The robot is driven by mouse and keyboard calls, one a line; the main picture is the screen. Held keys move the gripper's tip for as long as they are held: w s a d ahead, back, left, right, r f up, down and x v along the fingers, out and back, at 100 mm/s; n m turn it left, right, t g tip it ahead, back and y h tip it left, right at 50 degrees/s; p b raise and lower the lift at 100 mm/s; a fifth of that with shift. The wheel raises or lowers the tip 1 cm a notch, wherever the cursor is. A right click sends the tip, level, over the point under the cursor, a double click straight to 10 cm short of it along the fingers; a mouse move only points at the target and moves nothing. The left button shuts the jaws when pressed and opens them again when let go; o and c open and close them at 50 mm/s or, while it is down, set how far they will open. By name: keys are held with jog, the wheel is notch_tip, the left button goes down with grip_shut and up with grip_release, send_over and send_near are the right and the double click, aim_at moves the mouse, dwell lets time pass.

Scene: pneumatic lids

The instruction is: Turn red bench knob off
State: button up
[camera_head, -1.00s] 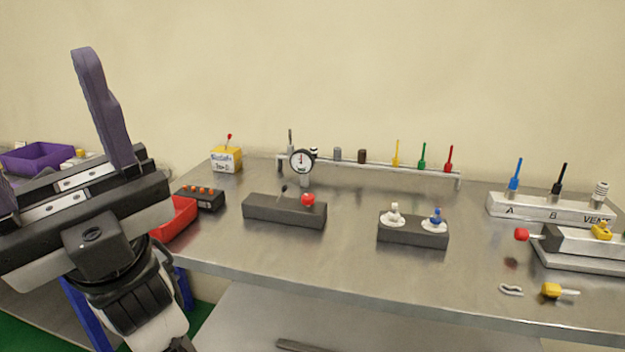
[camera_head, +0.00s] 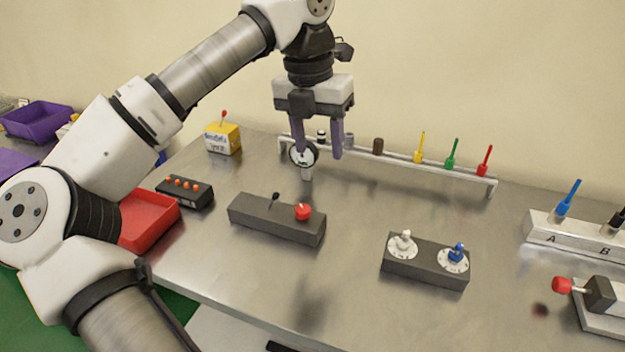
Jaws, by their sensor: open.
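The red knob (camera_head: 303,211) sits on the right end of a dark grey block (camera_head: 262,222) in the middle of the bench. A thin black lever (camera_head: 275,198) stands on the same block, left of the knob. My gripper (camera_head: 317,152) points down above and behind the block, with its two purple fingers apart and nothing between them that I can tell is held. The left finger overlaps the round gauge (camera_head: 304,154) in the picture. The knob is not hidden. Its on or off marking is too small to read.
A rail (camera_head: 400,163) with coloured tools runs along the back. A second dark block (camera_head: 425,268) carries a white knob (camera_head: 403,243) and a blue knob (camera_head: 455,256). A red tray (camera_head: 148,218) and a black switch box (camera_head: 185,191) lie left. Bench (camera_head: 345,290) in front is clear.

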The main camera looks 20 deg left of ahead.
aim_at(303, 208)
jog(key=shift+n+g+y, duration=0.3)
jog(key=shift+n+y, duration=0.2)
jog(key=a+f, duration=0.1)
jog(key=f, duration=0.3)
jog(key=f+p, duration=0.1)
jog(key=f, duration=0.4)
jog(key=a+f+p, duration=0.1)
jog(key=f, duration=0.3)
jog(key=shift+s+a+f, duration=0.15)
jog(key=shift+a+f, duration=0.2)
jog(key=shift+f, duration=0.05)
jog(key=c, duration=1)
